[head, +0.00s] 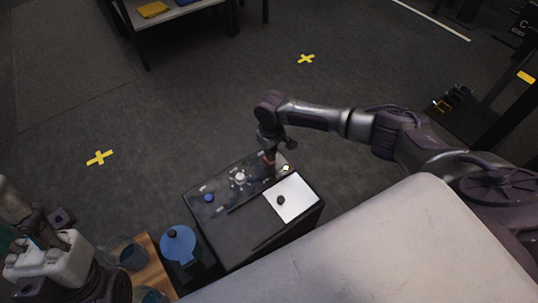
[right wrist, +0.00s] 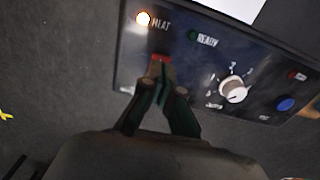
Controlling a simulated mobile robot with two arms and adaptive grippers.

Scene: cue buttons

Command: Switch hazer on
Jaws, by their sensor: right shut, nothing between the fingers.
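The hazer's dark control panel (head: 222,187) lies on top of a black box; it fills the upper right of the right wrist view (right wrist: 205,75). A lamp marked HEAT (right wrist: 143,19) glows warm white, and a green lamp marked READY (right wrist: 192,35) looks dark. A red switch (right wrist: 160,57) sits below the HEAT lamp, right at the fingertips of my right gripper (right wrist: 162,68). This gripper is shut and empty, pointing at the switch; its tips partly hide it, and I cannot tell if they touch.
The panel has a white knob (right wrist: 233,90) and a blue button (right wrist: 286,104). White paper (head: 296,190) with a small dark knob-like thing (head: 280,200) lies beside it. A blue round-topped object (head: 178,240) and a wooden surface (head: 155,262) stand at the lower left.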

